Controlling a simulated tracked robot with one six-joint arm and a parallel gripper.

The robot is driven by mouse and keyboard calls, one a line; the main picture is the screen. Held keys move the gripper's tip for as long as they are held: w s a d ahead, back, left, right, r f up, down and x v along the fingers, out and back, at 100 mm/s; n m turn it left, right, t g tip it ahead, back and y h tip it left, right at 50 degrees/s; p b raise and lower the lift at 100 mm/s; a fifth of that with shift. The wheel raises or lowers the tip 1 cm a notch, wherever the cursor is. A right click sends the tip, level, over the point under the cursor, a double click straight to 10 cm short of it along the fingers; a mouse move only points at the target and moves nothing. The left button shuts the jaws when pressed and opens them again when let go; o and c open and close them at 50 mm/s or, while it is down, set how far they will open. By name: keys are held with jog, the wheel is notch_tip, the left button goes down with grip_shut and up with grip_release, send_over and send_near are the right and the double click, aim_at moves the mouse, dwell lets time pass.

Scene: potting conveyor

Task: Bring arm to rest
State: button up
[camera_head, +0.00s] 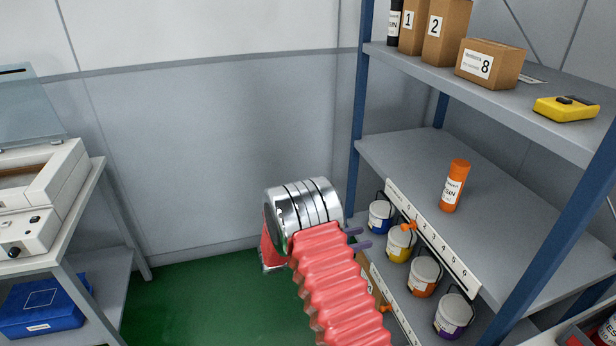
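My arm shows at the lower middle, with a red ribbed sleeve and a shiny metal joint. My gripper (364,238) is mostly hidden behind the arm. Two thin purple-grey fingers stick out to the right of the metal joint, with a small gap between them and nothing seen in it. They point toward the shelf rack, in front of its lower level near the blue-labelled bucket (380,217). I cannot tell how far the fingers are from the rack.
A blue-posted shelf rack (480,130) stands right, with boxes, a yellow device (566,108), an orange cartridge (453,186) and several small buckets. A bench with a white machine (40,200) and a blue case (45,305) stands left. Green floor (190,300) is clear between.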

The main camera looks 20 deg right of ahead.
jog(key=s+f+m+g+y, duration=0.2)
jog(key=s+f+y, duration=0.1)
jog(key=s+f, duration=0.25)
jog(key=s+a+r+m+g+y, duration=0.25)
jog(key=s+a+m+y, duration=0.3)
jog(key=s, duration=0.35)
jog(key=s+a+r+m+t+y, duration=0.3)
jog(key=s+a+r, duration=0.1)
jog(key=r, duration=0.4)
jog(key=s+a+r+m+t+y, duration=0.3)
jog(key=s+r, duration=0.3)
jog(key=r, duration=0.2)
jog(key=s+a+r+m+t+y, duration=0.3)
jog(key=s+a+r+m, duration=0.1)
jog(key=r, duration=0.4)
jog(key=shift+s+a+r+m+t, duration=0.15)
jog(key=shift+s+a+m+t, duration=0.2)
jog(key=shift+s+a, duration=0.1)
jog(key=shift+y, duration=0.25)
jog(key=shift+c, duration=0.9)
